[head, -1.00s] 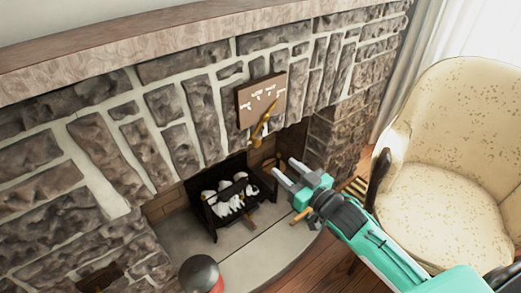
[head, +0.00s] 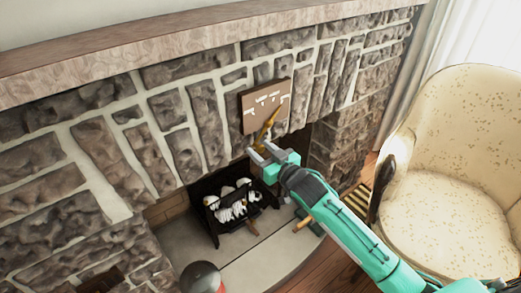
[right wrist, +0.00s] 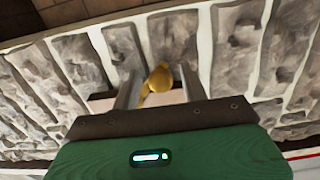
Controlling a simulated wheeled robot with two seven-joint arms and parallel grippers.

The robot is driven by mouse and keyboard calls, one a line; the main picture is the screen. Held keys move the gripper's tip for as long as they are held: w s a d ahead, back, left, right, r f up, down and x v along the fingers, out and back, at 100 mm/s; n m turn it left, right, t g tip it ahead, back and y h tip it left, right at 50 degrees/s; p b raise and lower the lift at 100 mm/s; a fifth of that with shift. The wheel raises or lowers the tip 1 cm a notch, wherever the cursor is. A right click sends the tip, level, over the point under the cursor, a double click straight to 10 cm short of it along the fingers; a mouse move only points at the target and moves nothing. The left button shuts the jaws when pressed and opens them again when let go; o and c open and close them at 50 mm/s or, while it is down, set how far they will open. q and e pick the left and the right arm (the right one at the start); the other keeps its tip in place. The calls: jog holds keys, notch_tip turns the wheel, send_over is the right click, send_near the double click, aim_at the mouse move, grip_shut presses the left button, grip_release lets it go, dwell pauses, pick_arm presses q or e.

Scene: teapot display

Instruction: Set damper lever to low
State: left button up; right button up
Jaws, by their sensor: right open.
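The brass damper lever (head: 268,124) is mounted on a square brown plate (head: 266,106) with white markings on the stone chimney wall. It slants, with its upper end to the right; the markings are too small to read. My right gripper (head: 260,152) is open just below the lever in the head view. In the right wrist view the lever's rounded brass end (right wrist: 160,78) shows between the two open fingers (right wrist: 158,92). I cannot tell whether a finger touches it. My left gripper is not in view.
A black fire grate (head: 232,207) with white logs stands in the fireplace under the lever. A cream armchair (head: 450,170) stands at the right. A stone mantel (head: 180,48) runs above. A dark round object (head: 201,277) is at the bottom, left of the hearth slab (head: 262,262).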

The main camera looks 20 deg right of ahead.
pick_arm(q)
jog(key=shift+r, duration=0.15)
pick_arm(e)
jog(key=shift+w+a, duration=0.15)
jog(key=shift+w, duration=0.2)
grip_shut()
pick_arm(q)
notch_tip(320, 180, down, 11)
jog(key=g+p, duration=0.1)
jog(key=p, duration=0.4)
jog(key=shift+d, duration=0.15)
pick_arm(e)
jog(key=shift+w+d+f+n, duration=0.35)
jog(key=shift+d+n, duration=0.75)
jog(key=shift+n, duration=0.85)
jog(key=shift+w+d+f+n, duration=0.2)
jog(key=shift+w+d+n, duration=0.3)
jog(key=shift+d+n, duration=1.05)
jog(key=shift+w+d+f+n, duration=0.25)
jog(key=shift+w+d+n, duration=0.25)
jog(key=shift+n, duration=1.9)
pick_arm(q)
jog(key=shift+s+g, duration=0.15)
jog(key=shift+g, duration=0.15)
pick_arm(e)
jog(key=shift+s+d, duration=0.1)
jog(key=shift+d, duration=0.05)
